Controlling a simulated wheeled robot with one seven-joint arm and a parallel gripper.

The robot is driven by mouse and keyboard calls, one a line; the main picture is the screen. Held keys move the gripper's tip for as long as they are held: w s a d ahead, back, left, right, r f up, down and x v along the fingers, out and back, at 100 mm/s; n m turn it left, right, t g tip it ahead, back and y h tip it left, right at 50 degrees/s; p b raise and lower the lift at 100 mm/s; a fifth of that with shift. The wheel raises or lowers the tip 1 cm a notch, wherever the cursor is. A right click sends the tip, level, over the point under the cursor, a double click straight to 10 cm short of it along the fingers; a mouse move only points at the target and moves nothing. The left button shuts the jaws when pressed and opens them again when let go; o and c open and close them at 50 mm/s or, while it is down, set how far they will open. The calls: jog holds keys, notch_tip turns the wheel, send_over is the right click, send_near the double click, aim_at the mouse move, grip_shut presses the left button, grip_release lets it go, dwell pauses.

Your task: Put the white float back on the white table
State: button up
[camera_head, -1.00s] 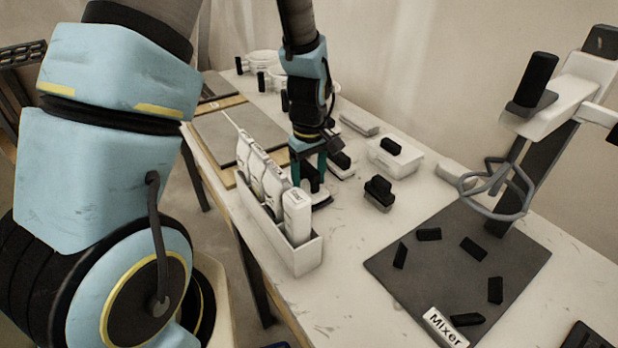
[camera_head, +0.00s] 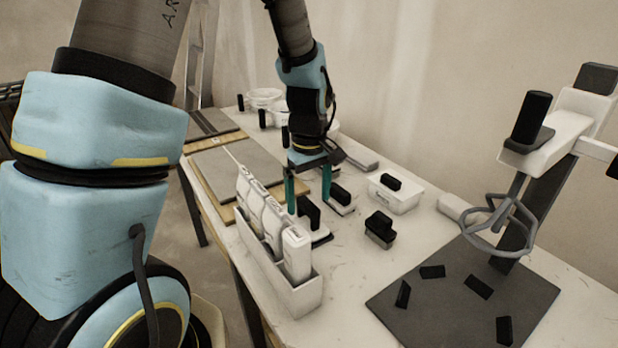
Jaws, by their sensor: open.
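The float (camera_head: 320,239) with a pale base and an upright black handle rests on the white table (camera_head: 345,273), just behind the long white holder. The holder hides part of its base. My gripper (camera_head: 308,202) is open, pointing down, with its two teal fingers apart above the float. The fingertips are around the height of the handle's top. I cannot tell whether they touch the handle; nothing appears gripped.
The white holder (camera_head: 291,299) with several white packs stands close in front of the float. Another black-handled tool (camera_head: 342,197), a black block (camera_head: 380,229) and a white box (camera_head: 396,197) are to the right. The mixer (camera_head: 545,150) stands over a dark mat (camera_head: 440,309).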

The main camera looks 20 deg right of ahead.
aim_at(309, 204)
notch_tip(309, 204, up, 7)
jog(key=shift+f+b, duration=0.2)
jog(key=shift+b, duration=0.15)
